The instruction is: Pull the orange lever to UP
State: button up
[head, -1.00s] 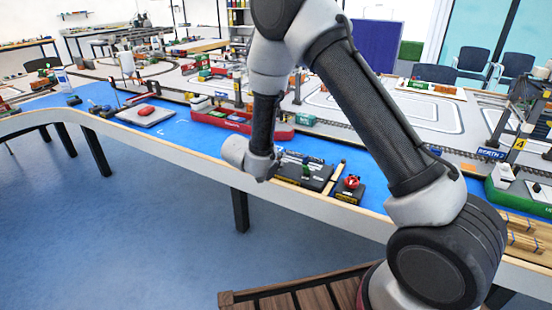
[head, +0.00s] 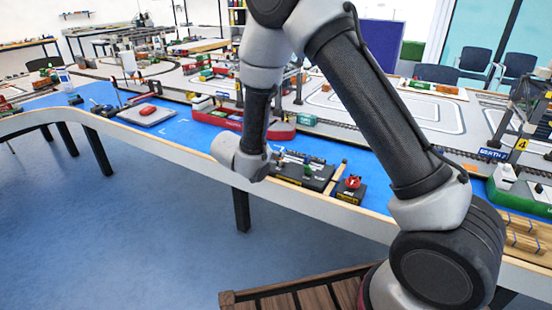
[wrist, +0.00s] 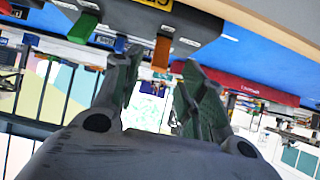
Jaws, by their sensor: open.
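The orange lever (wrist: 161,54) hangs from the dark control box in the wrist view, which is upside down. It shows between the two open fingertips of my gripper (wrist: 158,66); I cannot tell whether either finger touches it. A blue lever (wrist: 119,44) and a green lever (wrist: 83,27) stand in a row beside it. In the head view, the dark control box (head: 318,178) sits at the table's front edge with a green handle showing. My wrist covers its left end there, hiding the orange lever and my fingers.
A red button box (head: 352,184) stands right of the control box. A red ship (head: 283,131) lies behind on the blue table top. A grey board with a red item (head: 148,112) is farther left. Open floor lies in front of the table.

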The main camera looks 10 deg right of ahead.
jog(key=v, duration=0.7)
jog(key=shift+s, duration=0.1)
dwell(1.0)
